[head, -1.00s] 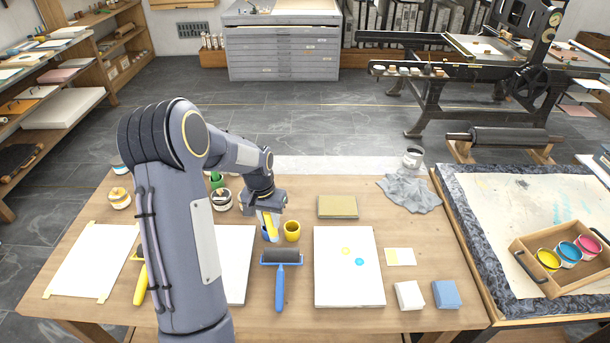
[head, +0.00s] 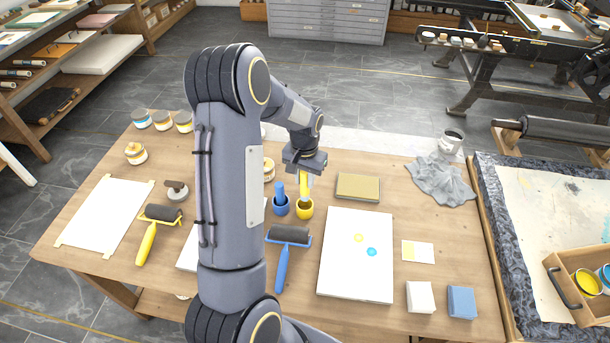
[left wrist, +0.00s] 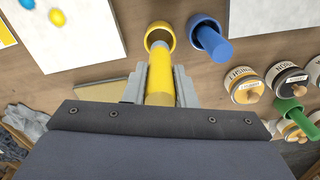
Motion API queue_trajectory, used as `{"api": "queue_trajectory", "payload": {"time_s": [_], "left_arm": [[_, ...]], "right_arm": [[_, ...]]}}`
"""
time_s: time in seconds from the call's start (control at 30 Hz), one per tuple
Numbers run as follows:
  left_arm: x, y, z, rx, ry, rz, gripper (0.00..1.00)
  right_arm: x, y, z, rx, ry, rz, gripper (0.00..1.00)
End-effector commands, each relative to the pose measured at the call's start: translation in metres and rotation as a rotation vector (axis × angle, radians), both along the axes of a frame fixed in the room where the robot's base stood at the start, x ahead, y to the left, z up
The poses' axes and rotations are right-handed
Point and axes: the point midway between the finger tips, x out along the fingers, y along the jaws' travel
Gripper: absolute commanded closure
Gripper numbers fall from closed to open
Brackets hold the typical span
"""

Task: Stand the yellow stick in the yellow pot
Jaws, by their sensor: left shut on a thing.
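My left gripper (head: 306,180) is shut on the yellow stick (left wrist: 160,78) and points down over the table. In the head view the yellow stick (head: 304,188) is roughly upright, its lower end at the mouth of the yellow pot (head: 304,211). In the left wrist view the stick's far end overlaps the near part of the yellow pot's rim (left wrist: 150,37). I cannot tell whether the tip is inside or just above. The blue pot (head: 281,209) stands close to the left with a blue stick (head: 280,189) in it. My right gripper is not in view.
A tan block (head: 358,187) lies to the right of the pots. A blue-handled roller (head: 289,236) and a white printed sheet (head: 356,256) lie in front. A grey cloth (head: 440,180) lies at the right.

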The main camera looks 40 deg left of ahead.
Motion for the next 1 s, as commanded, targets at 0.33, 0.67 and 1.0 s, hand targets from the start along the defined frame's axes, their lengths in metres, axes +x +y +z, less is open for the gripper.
{"api": "queue_trajectory", "payload": {"time_s": [0.33, 0.67, 1.0], "left_arm": [[0.0, 0.0, -0.032, 0.0, 0.0, 0.0, 0.99], [0.0, 0.0, -0.056, 0.0, 0.0, -0.001, 0.99], [0.0, 0.0, -0.059, 0.0, -0.001, 0.0, 0.99]], "right_arm": [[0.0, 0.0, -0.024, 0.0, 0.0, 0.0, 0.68], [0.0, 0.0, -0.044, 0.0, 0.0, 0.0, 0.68], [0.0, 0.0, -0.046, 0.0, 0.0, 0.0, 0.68]]}}
